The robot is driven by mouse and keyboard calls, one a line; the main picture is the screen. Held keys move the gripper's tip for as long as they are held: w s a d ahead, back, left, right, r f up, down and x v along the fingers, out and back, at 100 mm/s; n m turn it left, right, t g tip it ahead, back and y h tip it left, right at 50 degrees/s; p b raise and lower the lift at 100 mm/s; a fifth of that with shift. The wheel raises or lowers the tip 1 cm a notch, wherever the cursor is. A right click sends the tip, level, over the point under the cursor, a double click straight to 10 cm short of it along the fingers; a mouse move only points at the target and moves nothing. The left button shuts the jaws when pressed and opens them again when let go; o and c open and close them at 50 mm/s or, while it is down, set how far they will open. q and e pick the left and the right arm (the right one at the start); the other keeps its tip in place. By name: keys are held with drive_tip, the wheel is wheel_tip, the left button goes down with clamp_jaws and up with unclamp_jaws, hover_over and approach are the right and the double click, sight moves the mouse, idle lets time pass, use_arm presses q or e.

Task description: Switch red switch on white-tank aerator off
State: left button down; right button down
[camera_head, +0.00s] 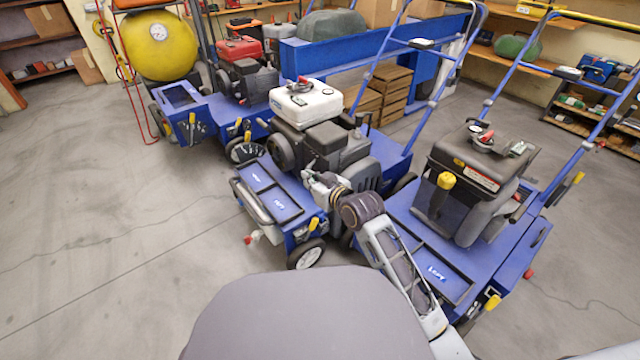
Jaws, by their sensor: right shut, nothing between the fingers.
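The white-tank aerator stands in the middle, with a white tank (305,104) above a dark engine (322,143) and a blue deck (272,190) in front. I cannot clearly make out its red switch; the area low on the engine's front is partly covered by my right gripper. My right gripper (318,186) is shut and empty, close in front of the engine's lower part, above the right end of the deck. I cannot tell whether it touches the machine. My left gripper is not in view.
A red-tank aerator (240,50) stands behind to the left, near a yellow round tank (158,45). Blue handlebars (440,75) rise behind. The floor at left (100,220) is clear.

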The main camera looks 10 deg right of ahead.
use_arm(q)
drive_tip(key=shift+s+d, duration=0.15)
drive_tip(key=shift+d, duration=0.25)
use_arm(e)
drive_tip(key=shift+s+d+f, duration=0.15)
drive_tip(key=shift+s+d, duration=0.35)
drive_tip(key=shift+s, duration=0.05)
